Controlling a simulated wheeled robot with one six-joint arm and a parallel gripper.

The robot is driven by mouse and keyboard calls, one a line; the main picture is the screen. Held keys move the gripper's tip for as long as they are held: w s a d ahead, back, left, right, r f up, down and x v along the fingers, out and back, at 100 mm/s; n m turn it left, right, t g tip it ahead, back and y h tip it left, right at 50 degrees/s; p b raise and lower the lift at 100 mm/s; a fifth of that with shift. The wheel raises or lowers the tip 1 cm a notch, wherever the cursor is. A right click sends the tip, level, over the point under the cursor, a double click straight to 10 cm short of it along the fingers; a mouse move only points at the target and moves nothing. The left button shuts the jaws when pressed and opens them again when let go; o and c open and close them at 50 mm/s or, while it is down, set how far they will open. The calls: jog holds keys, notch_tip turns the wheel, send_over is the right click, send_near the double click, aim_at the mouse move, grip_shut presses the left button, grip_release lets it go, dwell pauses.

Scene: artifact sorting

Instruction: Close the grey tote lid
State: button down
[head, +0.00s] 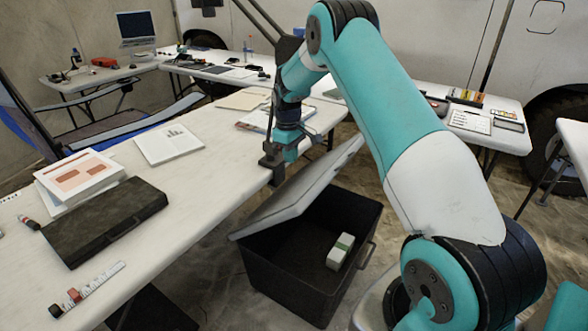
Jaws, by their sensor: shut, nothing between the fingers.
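The tote (262,276) is a dark box on the floor beside the long white table. Its grey lid (300,190) is hinged open and tilted up on the side near the table. My gripper (274,178) is shut and empty, pointing down near the table edge, just behind the raised lid in the picture. I cannot tell whether it touches the lid.
The long white table (205,190) holds a black case (105,220), papers (78,178) and a ruler strip (92,286). Other tables stand at the back, one with a laptop (136,28). A vehicle stands behind them.

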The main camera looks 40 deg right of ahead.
jog(key=p, duration=0.1)
send_over(300, 198)
jog(key=w+a, duration=0.1)
jog(key=w, duration=0.2)
notch_tip(300, 198, down, 9)
jog(key=shift+s+a+r, duration=0.1)
jog(key=shift+s+d+f+p, duration=0.3)
jog(key=shift+s+f+p, duration=0.15)
jog(key=shift+s+f, duration=0.4)
jog(key=shift+s+d+f, duration=0.15)
jog(key=shift+s+f, duration=0.35)
